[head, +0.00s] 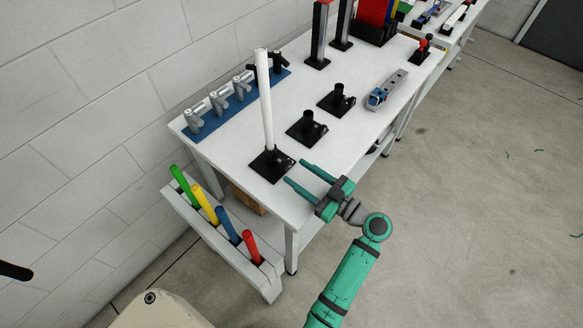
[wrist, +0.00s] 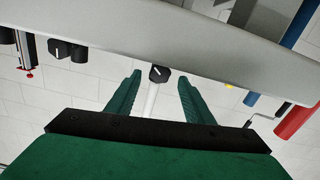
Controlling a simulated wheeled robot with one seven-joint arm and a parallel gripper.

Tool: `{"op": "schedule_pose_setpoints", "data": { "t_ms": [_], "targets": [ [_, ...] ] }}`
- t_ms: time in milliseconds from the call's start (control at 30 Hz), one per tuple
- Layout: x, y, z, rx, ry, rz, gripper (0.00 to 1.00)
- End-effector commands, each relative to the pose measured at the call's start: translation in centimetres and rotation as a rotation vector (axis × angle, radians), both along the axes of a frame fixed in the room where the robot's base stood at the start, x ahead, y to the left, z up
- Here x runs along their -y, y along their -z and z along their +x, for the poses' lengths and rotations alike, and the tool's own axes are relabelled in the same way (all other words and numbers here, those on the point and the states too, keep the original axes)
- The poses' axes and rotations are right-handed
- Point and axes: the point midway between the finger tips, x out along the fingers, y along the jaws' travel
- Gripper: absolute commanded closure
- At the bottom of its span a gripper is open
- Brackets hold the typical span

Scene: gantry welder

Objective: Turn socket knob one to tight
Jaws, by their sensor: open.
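Three black sockets stand in a row on the white table: a near one (head: 268,165) holding an upright white pole (head: 267,100), a middle one (head: 305,130) and a far one (head: 335,100). No numbers are readable. My gripper (head: 294,172) is open and empty at the table's front edge, its fingers pointing at the near socket. In the wrist view, which looks upside down, a black knob (wrist: 159,73) with a white pointer line slanting diagonally lies between the green fingertips (wrist: 160,78), apparently just beyond them. Other black knobs (wrist: 80,53) show to its left. Tight markings are not visible.
A blue rack (head: 207,125) with grey fittings lies along the wall side. A white holder (head: 210,235) with coloured rods stands at the table's near end.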

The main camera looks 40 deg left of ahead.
Motion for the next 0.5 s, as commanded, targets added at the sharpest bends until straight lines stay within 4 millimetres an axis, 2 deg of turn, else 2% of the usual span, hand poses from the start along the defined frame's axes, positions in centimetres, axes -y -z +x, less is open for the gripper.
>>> {"op": "schedule_pose_setpoints", "data": {
  "t_ms": [200, 500],
  "targets": [
    [-2.6, 0.0, 0.2, -0.001, -0.001, 0.001, 0.53],
    [-3.3, 0.0, 0.3, -0.001, 0.001, 0.0, 0.53]
  ]
}}
